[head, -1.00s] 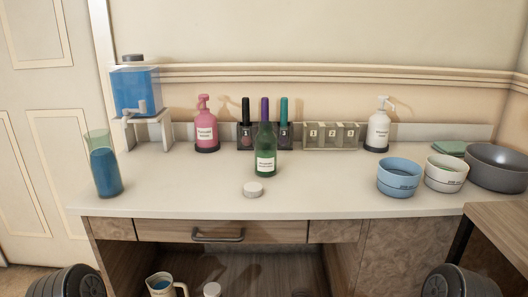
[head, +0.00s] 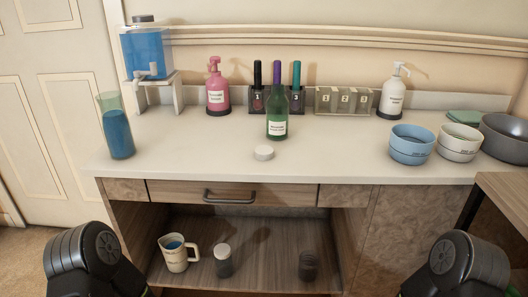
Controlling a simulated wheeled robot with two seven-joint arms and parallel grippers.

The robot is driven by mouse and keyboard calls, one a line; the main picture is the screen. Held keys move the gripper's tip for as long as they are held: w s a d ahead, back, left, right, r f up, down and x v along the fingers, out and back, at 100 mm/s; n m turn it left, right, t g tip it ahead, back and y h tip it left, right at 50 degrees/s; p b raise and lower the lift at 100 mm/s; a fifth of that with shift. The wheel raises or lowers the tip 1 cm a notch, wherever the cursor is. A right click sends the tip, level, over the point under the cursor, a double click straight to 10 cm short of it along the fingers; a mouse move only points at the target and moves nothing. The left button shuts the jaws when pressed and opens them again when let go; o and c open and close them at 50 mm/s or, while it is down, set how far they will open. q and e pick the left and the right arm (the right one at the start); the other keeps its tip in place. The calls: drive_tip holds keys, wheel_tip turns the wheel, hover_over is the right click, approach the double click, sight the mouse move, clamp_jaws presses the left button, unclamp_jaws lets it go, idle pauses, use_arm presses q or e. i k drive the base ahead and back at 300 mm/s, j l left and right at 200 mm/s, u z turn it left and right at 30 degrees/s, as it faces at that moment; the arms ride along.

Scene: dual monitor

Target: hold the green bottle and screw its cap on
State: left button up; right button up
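A green bottle (head: 277,112) with a white label stands upright near the middle of the white counter. Its neck overlaps a purple-topped item behind it, so I cannot tell how its mouth looks. A round white cap (head: 264,153) lies on the counter in front of the bottle, slightly left, apart from it. Dark parts of my two arms show at the bottom left and bottom right corners. Neither gripper's fingers are in view.
On the counter (head: 190,160) stand a blue-filled glass (head: 117,131), a blue dispenser (head: 147,54), a pink pump bottle (head: 217,90), a white pump bottle (head: 392,95) and bowls (head: 411,142). A jug (head: 177,253) and jars sit on the shelf below. The counter's front middle is mostly clear.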

sight(277, 103)
drive_tip(key=j+z, duration=0.2)
drive_tip(key=z, duration=0.2)
drive_tip(key=j+z, duration=0.2)
drive_tip(key=z, duration=0.25)
drive_tip(key=j+z, duration=0.25)
drive_tip(key=z, duration=0.15)
